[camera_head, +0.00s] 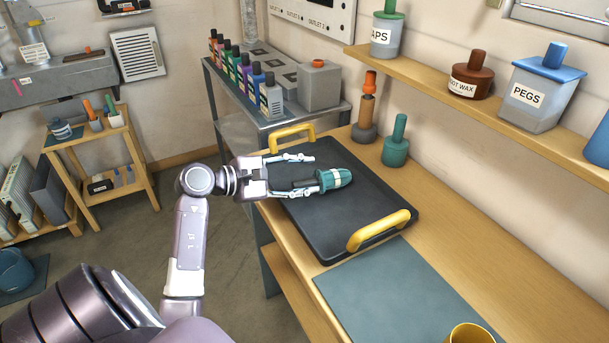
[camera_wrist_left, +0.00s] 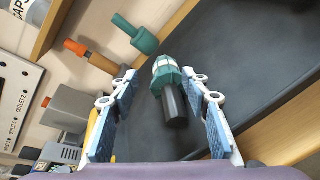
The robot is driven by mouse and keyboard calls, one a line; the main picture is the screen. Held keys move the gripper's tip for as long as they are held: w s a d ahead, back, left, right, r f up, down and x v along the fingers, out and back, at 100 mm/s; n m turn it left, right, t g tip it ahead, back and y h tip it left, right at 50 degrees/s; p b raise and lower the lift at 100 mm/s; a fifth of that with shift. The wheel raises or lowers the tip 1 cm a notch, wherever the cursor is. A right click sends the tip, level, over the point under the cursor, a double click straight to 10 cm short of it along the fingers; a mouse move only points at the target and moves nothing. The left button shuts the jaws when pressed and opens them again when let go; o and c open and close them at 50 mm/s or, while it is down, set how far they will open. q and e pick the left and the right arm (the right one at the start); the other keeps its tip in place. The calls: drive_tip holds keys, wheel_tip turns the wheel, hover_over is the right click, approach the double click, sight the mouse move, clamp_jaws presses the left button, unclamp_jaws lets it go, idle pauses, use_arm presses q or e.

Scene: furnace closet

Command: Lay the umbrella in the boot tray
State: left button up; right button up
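A short umbrella (camera_head: 335,179), teal with a pale band and a dark handle, is over the black boot tray (camera_head: 325,222), with its handle toward my left gripper (camera_head: 313,173). The tray has yellow handles at both ends and sits on the wooden bench. My left gripper is open, its fingers apart on either side of the dark handle. In the left wrist view the umbrella (camera_wrist_left: 168,85) shows between the fingers, with visible gaps to both. It appears to lie in the tray (camera_wrist_left: 250,60); contact underneath is hidden. My right gripper is not in view.
A teal stopper-shaped item (camera_head: 396,145) and an orange-topped one (camera_head: 366,110) stand behind the tray. A grey-blue mat (camera_head: 400,295) and yellow cup (camera_head: 468,334) are nearer. A shelf (camera_head: 470,100) with jars overhangs the bench. A metal cart (camera_head: 275,118) with bottles stands beyond.

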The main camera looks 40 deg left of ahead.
use_arm(q)
drive_tip(key=shift+f, duration=0.1)
drive_tip(key=shift+s+a, duration=0.15)
drive_tip(key=shift+s, duration=0.15)
drive_tip(key=v, duration=1.1)
drive_tip(key=shift+r, duration=0.25)
drive_tip(key=shift+s+a, duration=0.1)
